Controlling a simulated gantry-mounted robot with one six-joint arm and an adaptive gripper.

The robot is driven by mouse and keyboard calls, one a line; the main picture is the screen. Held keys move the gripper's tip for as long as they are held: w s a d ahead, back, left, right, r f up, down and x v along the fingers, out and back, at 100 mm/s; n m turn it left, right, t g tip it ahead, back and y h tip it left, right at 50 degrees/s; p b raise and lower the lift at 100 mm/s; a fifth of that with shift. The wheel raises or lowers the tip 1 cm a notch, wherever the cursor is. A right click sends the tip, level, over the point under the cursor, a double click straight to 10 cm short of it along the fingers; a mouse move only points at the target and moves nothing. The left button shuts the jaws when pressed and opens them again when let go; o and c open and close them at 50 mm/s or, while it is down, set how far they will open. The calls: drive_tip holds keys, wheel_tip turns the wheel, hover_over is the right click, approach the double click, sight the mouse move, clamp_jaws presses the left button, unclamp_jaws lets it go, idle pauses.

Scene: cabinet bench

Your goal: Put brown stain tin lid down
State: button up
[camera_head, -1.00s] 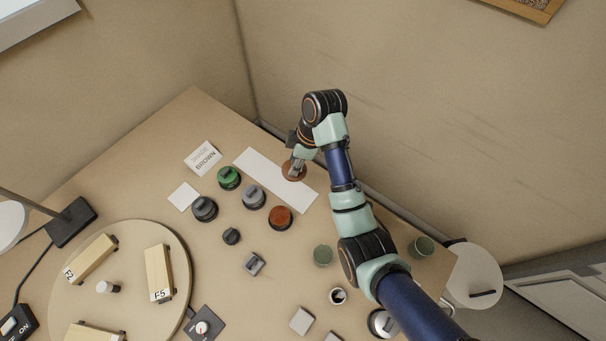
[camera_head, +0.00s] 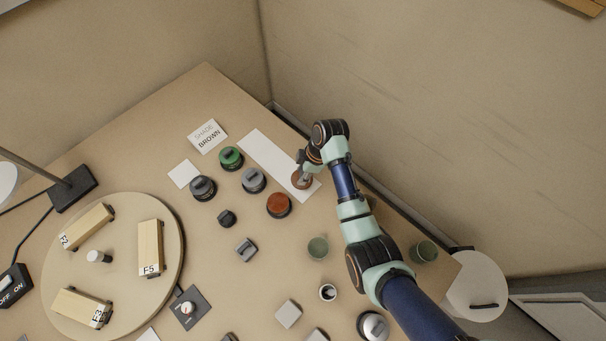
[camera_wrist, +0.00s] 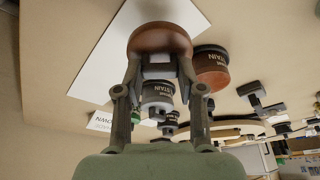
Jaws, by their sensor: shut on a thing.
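My gripper (camera_head: 304,169) is shut on the brown lid (camera_head: 302,180), gripping it from above. In the wrist view the round brown lid (camera_wrist: 160,40) sits between the fingertips (camera_wrist: 160,72). The lid is over the right end of the white strip (camera_head: 263,148); I cannot tell whether it touches the strip. The open brown stain tin (camera_head: 279,205) stands left of and nearer than the lid, its red-brown contents showing. It also shows in the wrist view (camera_wrist: 211,70), marked STAIN.
Tins with grey (camera_head: 253,181) and green (camera_head: 230,158) tops and a dark grey one (camera_head: 203,188) stand left of the strip. A SHADE BROWN card (camera_head: 207,136) is behind them. Green cups (camera_head: 318,248) and a turntable (camera_head: 115,215) are nearer. The strip's left part is clear.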

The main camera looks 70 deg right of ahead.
wheel_tip(320, 180, down, 5)
drive_tip(key=shift+b, duration=0.8)
drive_tip(key=shift+r, duration=0.1)
drive_tip(key=shift+d, duration=0.1)
drive_tip(key=o, duration=0.4)
drive_tip(key=shift+f, duration=0.2)
drive_tip(key=o, duration=0.5)
drive_tip(key=shift+c, duration=0.2)
drive_tip(key=shift+r, duration=0.1)
drive_tip(key=p+v, duration=0.4)
drive_tip(key=v, duration=0.8)
